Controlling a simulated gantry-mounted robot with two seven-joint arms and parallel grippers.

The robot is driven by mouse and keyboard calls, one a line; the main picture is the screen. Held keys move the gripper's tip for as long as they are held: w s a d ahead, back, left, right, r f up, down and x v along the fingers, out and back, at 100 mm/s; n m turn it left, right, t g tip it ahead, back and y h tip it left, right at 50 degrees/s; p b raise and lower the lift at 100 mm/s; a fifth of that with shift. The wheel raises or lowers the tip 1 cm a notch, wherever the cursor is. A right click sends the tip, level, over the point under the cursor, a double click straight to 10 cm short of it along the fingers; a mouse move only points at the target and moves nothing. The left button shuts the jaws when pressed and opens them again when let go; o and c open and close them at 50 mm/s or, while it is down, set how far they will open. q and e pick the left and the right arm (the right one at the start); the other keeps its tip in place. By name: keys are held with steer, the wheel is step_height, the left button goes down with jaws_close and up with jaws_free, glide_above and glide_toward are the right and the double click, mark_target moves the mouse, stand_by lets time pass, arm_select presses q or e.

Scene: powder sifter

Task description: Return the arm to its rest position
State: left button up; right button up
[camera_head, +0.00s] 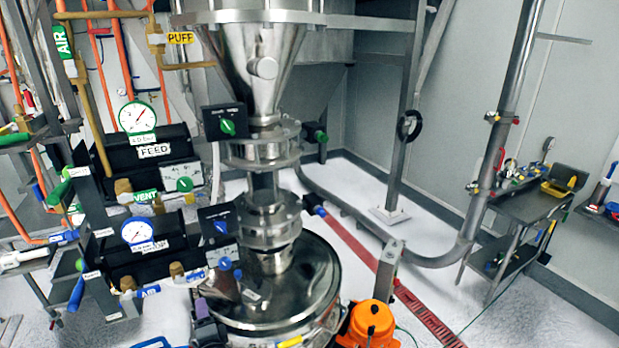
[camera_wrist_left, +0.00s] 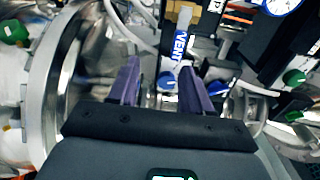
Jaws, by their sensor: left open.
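My left gripper (camera_head: 203,308) shows as a small dark and purple shape at the lower middle of the head view, in front of the steel sifter (camera_head: 275,300). In the left wrist view my left gripper (camera_wrist_left: 160,78) is open, its two purple fingers apart with no object held between them. Beyond the fingers are a "VENT" label (camera_wrist_left: 181,45) and blue knobs. Most of the left arm is hidden or outside the head view. My right gripper is in neither view.
A steel hopper cone (camera_head: 262,60) stands above the sifter. Gauge panels (camera_head: 150,150) with levers crowd the left. An orange unit (camera_head: 370,325) is at the lower right of the sifter. A tool cart (camera_head: 530,208) stands far right. The floor between is mostly clear, crossed by a red strip.

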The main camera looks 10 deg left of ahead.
arm_select(q)
steer(key=s+d+f+g+h+p, duration=0.35)
steer(key=s+f, duration=1.05)
steer(key=s, duration=0.5)
steer(key=s+d+r+n+g+h, duration=0.3)
steer(key=s+d+r+n, duration=0.1)
steer(key=s, duration=0.5)
steer(key=s+d+r+n+g+h+p, duration=0.1)
steer(key=s+d+r+n+g+h, duration=0.2)
steer(key=s, duration=0.7)
steer(key=d+r+n+g, duration=0.1)
steer(key=d+r+n, duration=0.1)
steer(key=d+r, duration=0.1)
steer(key=shift+r+h, duration=0.35)
steer(key=shift+r, duration=0.4)
steer(key=shift+d, duration=0.15)
